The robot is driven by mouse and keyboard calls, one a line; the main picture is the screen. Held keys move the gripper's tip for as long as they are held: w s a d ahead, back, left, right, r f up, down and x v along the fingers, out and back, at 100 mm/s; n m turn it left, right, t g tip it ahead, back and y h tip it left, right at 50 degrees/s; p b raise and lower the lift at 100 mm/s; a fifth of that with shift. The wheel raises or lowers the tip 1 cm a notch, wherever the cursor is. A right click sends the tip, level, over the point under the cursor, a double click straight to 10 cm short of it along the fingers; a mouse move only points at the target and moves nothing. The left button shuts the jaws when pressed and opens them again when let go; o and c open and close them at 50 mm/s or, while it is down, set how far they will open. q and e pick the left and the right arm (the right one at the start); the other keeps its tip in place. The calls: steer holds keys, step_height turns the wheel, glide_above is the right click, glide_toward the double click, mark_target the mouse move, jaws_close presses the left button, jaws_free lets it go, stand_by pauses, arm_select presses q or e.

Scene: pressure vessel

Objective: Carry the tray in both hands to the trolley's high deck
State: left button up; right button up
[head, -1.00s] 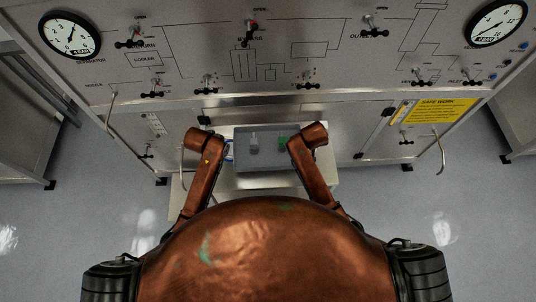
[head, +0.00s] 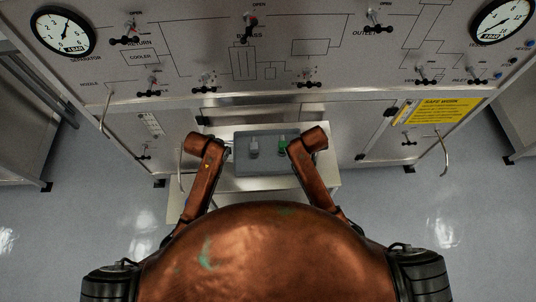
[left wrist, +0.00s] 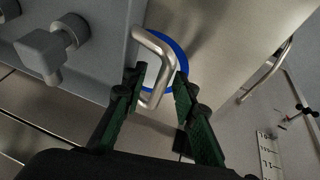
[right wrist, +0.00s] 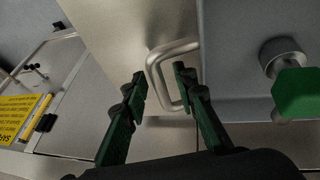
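The grey tray (head: 268,169) lies over a pale metal surface in front of the panel; whether it touches it is unclear. It carries a grey knob-shaped piece (head: 254,149) and a green-topped piece (head: 283,146). In the left wrist view my left gripper (left wrist: 160,82) has its fingers apart, around the tray's left bar handle (left wrist: 155,40). In the right wrist view my right gripper (right wrist: 160,78) has its fingers apart around the right handle (right wrist: 172,50). Neither finger pair is visibly clamped. The head view hides both fingertips behind my arms.
The pale metal trolley deck (head: 318,178) shows around the tray, with another pale surface (head: 178,205) lower at left. A blue ring mark (left wrist: 181,58) shows beneath the left handle. The panel (head: 330,100) stands close behind, with protruding door handles (head: 443,150). Floor is clear at both sides.

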arm_select(q)
steer(key=v, duration=1.2)
arm_select(e)
steer(key=v, duration=1.2)
arm_select(q)
steer(key=shift+a+f, duration=0.1)
arm_select(e)
steer(key=shift+a, duration=0.1)
